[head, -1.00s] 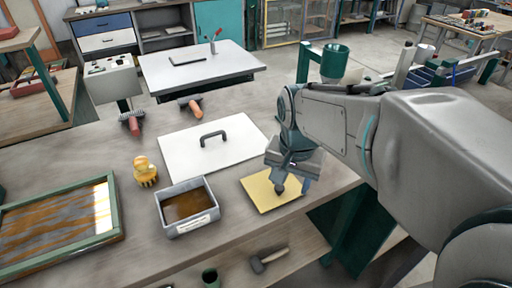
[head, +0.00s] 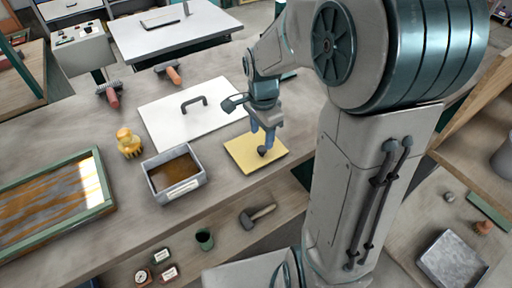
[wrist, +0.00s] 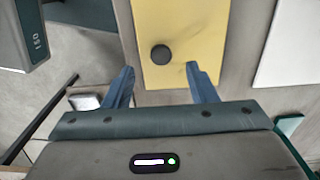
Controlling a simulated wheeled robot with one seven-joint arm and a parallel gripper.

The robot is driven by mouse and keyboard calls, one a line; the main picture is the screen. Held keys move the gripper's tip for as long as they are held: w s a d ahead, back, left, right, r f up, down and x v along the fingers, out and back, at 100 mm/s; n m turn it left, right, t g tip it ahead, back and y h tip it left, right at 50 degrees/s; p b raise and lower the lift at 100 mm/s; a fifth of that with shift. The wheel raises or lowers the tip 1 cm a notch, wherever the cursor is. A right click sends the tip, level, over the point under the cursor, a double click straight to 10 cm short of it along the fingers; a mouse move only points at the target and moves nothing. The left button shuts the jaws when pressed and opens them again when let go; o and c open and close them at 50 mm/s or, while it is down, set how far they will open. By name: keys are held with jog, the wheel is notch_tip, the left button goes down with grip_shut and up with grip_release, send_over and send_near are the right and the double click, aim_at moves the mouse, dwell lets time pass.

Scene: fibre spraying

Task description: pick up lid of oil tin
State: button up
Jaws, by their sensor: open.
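A flat yellow plate with a round dark knob, which I take for the oil tin's lid (head: 240,152), lies on the workbench. The open grey metal tin (head: 183,190) with brown liquid stands left of the lid. My gripper (head: 263,143) is over the lid, close to the knob. In the wrist view my gripper (wrist: 160,72) is open and empty; the knob appears between the lines of its two fingers, just past the tips. Whether a finger touches the lid I cannot tell.
A white board with a dark handle (head: 190,125) lies behind the tin and lid. A yellow figure-like object (head: 129,146) and a green-framed tray (head: 106,190) are left.

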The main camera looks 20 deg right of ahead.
aim_at(262, 148)
jog(key=shift+w+d+f+p, duration=0.1)
jog(key=shift+f+p, duration=0.25)
jog(key=shift+f, duration=2.45)
jog(key=c, duration=1.1)
